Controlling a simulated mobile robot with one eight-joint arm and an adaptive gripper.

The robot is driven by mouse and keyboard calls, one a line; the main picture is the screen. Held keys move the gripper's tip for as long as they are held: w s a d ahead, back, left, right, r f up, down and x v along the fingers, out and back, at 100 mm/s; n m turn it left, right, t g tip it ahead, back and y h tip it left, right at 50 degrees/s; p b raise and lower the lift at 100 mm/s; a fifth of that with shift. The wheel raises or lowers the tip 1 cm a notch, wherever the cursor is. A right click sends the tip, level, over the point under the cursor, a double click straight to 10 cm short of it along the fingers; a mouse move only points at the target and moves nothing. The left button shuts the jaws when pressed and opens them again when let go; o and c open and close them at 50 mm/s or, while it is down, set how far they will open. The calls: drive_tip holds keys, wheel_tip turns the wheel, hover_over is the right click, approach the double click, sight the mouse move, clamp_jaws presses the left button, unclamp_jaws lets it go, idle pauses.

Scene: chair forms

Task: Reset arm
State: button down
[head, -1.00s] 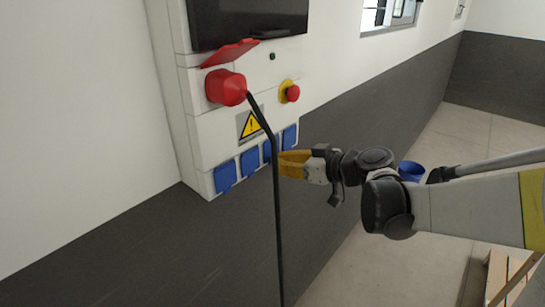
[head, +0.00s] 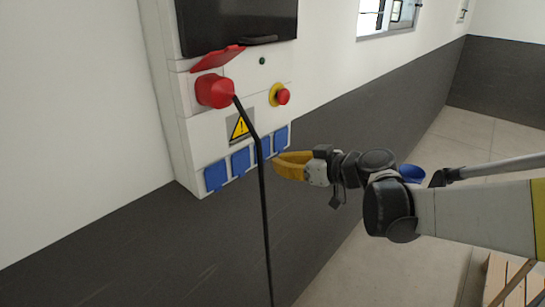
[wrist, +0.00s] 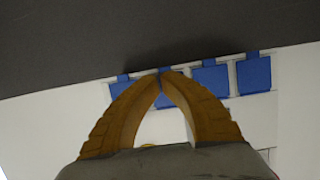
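My gripper (head: 277,165) has yellow fingers and is held out in front of the wall panel, just right of the blue socket covers in the head view. In the wrist view my gripper (wrist: 161,73) shows its two curved fingers with their tips together and nothing between them. My arm reaches in from the right side of the head view. The red plug (head: 214,91) sits in the panel under a raised red flap, and its black cable (head: 262,200) hangs down left of my gripper.
Open floor lies at right.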

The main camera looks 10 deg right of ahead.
drive_tip(key=s+d+b, duration=0.1)
drive_tip(key=s+d, duration=0.5)
drive_tip(key=s, duration=0.3)
drive_tip(key=s+a+f+m+g+h+b, duration=0.1)
drive_tip(key=s+a+f+g+b, duration=0.15)
drive_tip(key=f+b, duration=0.45)
drive_tip(key=s+a+f+m+g+h+b, duration=0.1)
drive_tip(key=s+a+f+m+h+b, duration=0.2)
drive_tip(key=f, duration=0.7)
drive_tip(key=s+d+f+m+h+b, duration=0.1)
drive_tip(key=s+f+b, duration=0.3)
drive_tip(key=f+b, duration=0.4)
drive_tip(key=s+d+f+m+h+b, duration=0.1)
drive_tip(key=s+f+m+h+b, duration=0.1)
drive_tip(key=s+f+b, duration=0.3)
wheel_tip(320, 180, down, 5)
drive_tip(key=g+h+b, duration=0.1)
drive_tip(key=b, duration=0.2)
drive_tip(key=shift+s+d+f, duration=0.2)
drive_tip(key=shift+s+d, duration=0.05)
drive_tip(key=shift+d, duration=0.05)
